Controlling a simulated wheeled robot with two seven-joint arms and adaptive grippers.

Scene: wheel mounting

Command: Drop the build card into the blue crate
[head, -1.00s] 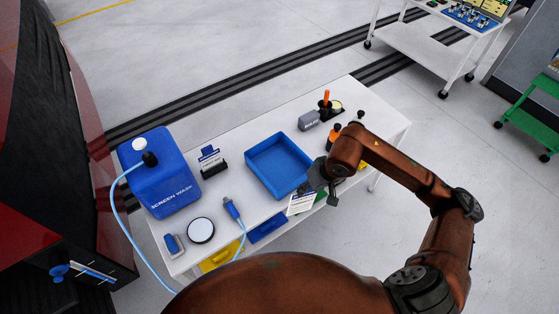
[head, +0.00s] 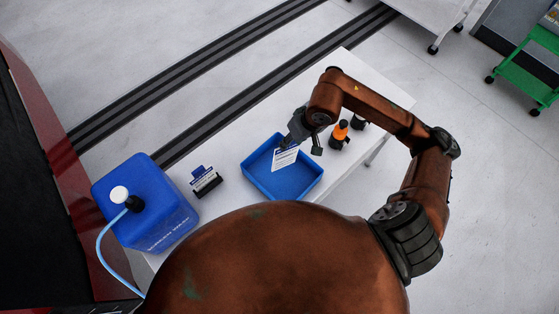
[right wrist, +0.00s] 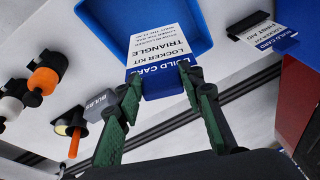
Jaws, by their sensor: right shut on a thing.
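The build card (head: 285,158), white with a blue band, is over the blue crate (head: 313,190) in the head view. In the right wrist view the card (right wrist: 160,42) reads "TRIANGLE" and overlaps the crate (right wrist: 105,12). My right gripper (head: 291,141) is shut on the card's blue-banded end. In the right wrist view its green-padded fingers (right wrist: 159,75) stand at either side of that end. The crate looks empty otherwise. I cannot tell exactly how high the card is above the crate floor. My left gripper is not in view.
A second card (head: 203,176), marked "FIRST AID" in the wrist view, stands in a black holder left of the crate. A blue screen-wash canister (head: 150,205) is farther left. Orange-and-black tools (head: 340,134) stand right of the crate.

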